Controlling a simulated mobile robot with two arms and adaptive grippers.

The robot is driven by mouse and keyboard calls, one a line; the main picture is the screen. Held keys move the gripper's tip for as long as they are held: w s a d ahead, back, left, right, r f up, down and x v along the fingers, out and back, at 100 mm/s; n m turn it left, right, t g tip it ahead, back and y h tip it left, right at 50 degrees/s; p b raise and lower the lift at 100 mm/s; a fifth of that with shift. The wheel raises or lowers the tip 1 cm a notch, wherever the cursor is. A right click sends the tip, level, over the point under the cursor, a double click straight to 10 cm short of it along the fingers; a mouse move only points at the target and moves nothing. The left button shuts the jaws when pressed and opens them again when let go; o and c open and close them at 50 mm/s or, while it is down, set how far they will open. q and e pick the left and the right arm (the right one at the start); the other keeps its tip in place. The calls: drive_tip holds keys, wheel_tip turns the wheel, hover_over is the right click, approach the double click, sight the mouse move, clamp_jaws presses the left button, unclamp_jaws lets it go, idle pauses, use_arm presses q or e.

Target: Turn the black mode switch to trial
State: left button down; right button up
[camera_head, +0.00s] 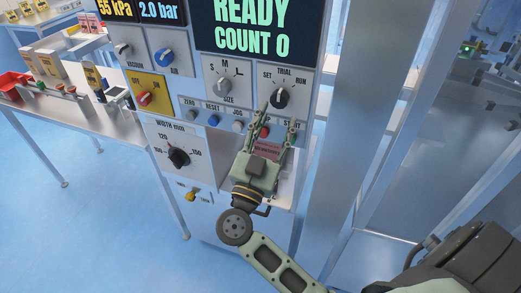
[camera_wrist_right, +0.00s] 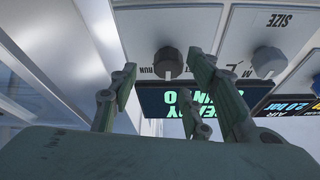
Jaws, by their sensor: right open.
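The black mode switch (camera_head: 280,98) is a round knob on a light plate at the right of the panel, with SET, TRIAL and a third label around it. Its pointer direction is too small to read surely. My right gripper (camera_head: 279,119) is open just below and in front of the knob, its fingers pointing up at it. In the right wrist view the knob (camera_wrist_right: 168,63) appears upside down between the spread fingers (camera_wrist_right: 164,70), with no clear contact. The fingers hold nothing. My left gripper is not in view.
The size knob (camera_head: 226,87) is left of the mode switch. A row of small buttons, including a red one (camera_head: 263,131), lies below, partly behind my gripper. The display (camera_head: 252,28) reads READY, COUNT 0. A metal post (camera_head: 352,120) stands to the right.

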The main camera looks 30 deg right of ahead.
drive_tip(key=x, duration=0.4)
drive_tip(key=shift+w+r+b, duration=0.1)
drive_tip(key=shift+w+b, duration=0.25)
drive_tip(key=shift+w, duration=0.25)
drive_tip(key=b, duration=0.1)
drive_tip(key=m+b, duration=0.1)
drive_tip(key=b, duration=0.1)
drive_tip(key=shift+s+f+g+h, duration=0.15)
drive_tip(key=shift+f+g+h, duration=0.1)
drive_tip(key=shift+g+h, duration=0.05)
drive_tip(key=m+t+y+b, duration=0.1)
drive_tip(key=m+b, duration=0.5)
drive_tip(key=m, duration=1)
approach(280, 107)
drive_tip(key=a, duration=0.1)
drive_tip(key=m+b, duration=0.1)
drive_tip(key=m, duration=0.3)
drive_tip(key=s+a+m+b, duration=0.1)
drive_tip(key=m, duration=0.4)
drive_tip(key=m+y+b, duration=0.1)
drive_tip(key=m, duration=0.4)
drive_tip(key=shift+s+a+f+t, duration=0.15)
drive_tip(key=shift+a+t, duration=0.05)
drive_tip(key=shift+t, duration=0.2)
